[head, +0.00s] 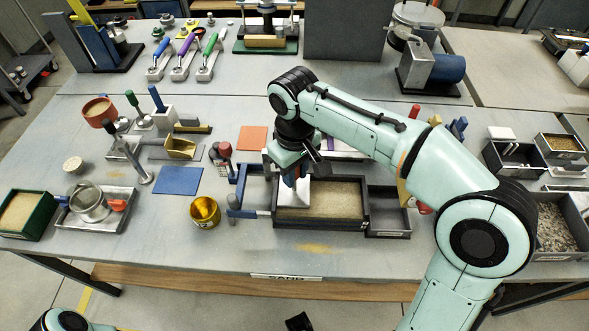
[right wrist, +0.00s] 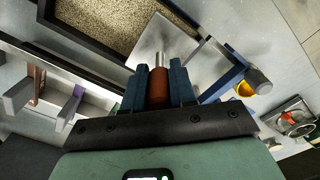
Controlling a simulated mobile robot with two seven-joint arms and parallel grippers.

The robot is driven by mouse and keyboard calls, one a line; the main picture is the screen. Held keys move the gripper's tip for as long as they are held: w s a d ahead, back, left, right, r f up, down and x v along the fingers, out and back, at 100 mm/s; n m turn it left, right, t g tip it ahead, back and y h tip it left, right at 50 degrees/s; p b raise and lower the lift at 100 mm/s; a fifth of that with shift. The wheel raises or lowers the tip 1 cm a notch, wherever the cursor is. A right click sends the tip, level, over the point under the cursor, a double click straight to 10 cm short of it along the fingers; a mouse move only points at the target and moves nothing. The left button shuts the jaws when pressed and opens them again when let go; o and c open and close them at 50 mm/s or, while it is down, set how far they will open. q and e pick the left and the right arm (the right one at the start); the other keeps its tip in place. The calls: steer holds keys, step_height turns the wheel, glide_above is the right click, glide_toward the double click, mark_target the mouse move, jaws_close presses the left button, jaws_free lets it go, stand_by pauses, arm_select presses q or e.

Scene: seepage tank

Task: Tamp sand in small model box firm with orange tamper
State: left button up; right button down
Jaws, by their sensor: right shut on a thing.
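The small model box (head: 322,222) has dark walls and pale sand (head: 335,197) in its middle. The sand also shows in the right wrist view (right wrist: 105,28). My right gripper (head: 291,178) is over the box's left end. In the right wrist view, its blue fingers (right wrist: 158,85) are shut on the orange-brown handle of the tamper (right wrist: 158,84). The tamper's short steel shaft leads to a square pale plate, which overlaps the sand's edge in the wrist view. I cannot tell whether the plate touches the sand. My left gripper is not in view.
Grey side compartments flank the sand, the right one (head: 388,212) empty. A gravel tray (head: 560,255) is at the right. Some sand lies spilled in front of the box.

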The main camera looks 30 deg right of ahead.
steer(key=shift+f+b, duration=0.8)
steer(key=shift+f, duration=0.5)
steer(key=shift+f, duration=0.25)
stand_by(0.4)
step_height(320, 180, up, 4)
steer(key=p, duration=0.4)
steer(key=shift+r, duration=0.2)
stand_by(0.4)
